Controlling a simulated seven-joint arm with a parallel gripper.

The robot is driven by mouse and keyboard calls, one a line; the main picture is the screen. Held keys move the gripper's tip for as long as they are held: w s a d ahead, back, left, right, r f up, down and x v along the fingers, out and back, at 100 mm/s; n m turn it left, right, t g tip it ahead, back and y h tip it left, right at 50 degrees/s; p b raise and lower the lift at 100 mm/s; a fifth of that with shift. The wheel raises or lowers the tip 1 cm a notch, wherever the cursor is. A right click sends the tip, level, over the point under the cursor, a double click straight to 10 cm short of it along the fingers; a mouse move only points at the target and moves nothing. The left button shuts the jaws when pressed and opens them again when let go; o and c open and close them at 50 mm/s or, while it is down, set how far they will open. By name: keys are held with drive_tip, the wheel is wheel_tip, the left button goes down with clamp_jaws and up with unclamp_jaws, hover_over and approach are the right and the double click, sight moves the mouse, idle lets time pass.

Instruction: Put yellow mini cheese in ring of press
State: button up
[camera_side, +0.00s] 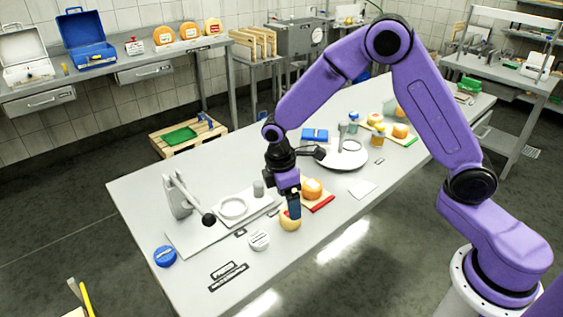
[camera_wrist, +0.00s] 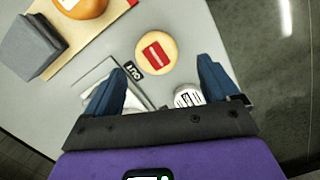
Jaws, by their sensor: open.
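The yellow mini cheese (camera_side: 288,225), a small pale-yellow wheel, lies on the table near its front edge. In the wrist view the cheese (camera_wrist: 143,45) shows a red label on top and lies just ahead of the gap between the fingers. My gripper (camera_side: 294,210) points down over the cheese, its blue fingers overlapping it in the side view. In the wrist view my gripper (camera_wrist: 161,66) is open and empty, and I cannot tell if it touches the cheese. The press (camera_side: 180,197) stands to the left with its lever, and its white ring (camera_side: 233,207) lies on the base plate.
A white labelled puck (camera_side: 259,240) lies left of the cheese. A blue puck (camera_side: 165,256) is at the far left. An orange cheese (camera_side: 312,188) sits on a red-edged board behind my gripper. A grey block (camera_wrist: 30,45) stands on that board. A round white scale (camera_side: 345,158) is farther back.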

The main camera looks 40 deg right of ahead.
wheel_tip(320, 180, up, 12)
drive_tip(key=a, duration=0.2)
drive_tip(key=s+d+y, duration=0.1)
drive_tip(key=s+d, duration=0.3)
drive_tip(key=s, duration=0.9)
drive_tip(key=s+d+y, duration=0.1)
drive_tip(key=s+d, duration=0.3)
drive_tip(key=s, duration=1)
drive_tip(key=shift+s+r+m+t, duration=0.15)
drive_tip(key=shift+r+m+t, duration=0.05)
drive_tip(key=shift+m+t, duration=0.2)
drive_tip(key=shift+o, duration=0.4)
drive_tip(key=shift+s+d+f, duration=0.1)
drive_tip(key=shift+s+d, duration=0.1)
drive_tip(key=shift+s, duration=0.2)
drive_tip(key=shift+w, duration=0.1)
drive_tip(key=n, duration=1.1)
hover_over(281, 217)
drive_tip(key=d, duration=0.3)
drive_tip(key=f, duration=1.7)
drive_tip(key=shift+s+a+f, duration=0.25)
drive_tip(key=shift+s, duration=0.1)
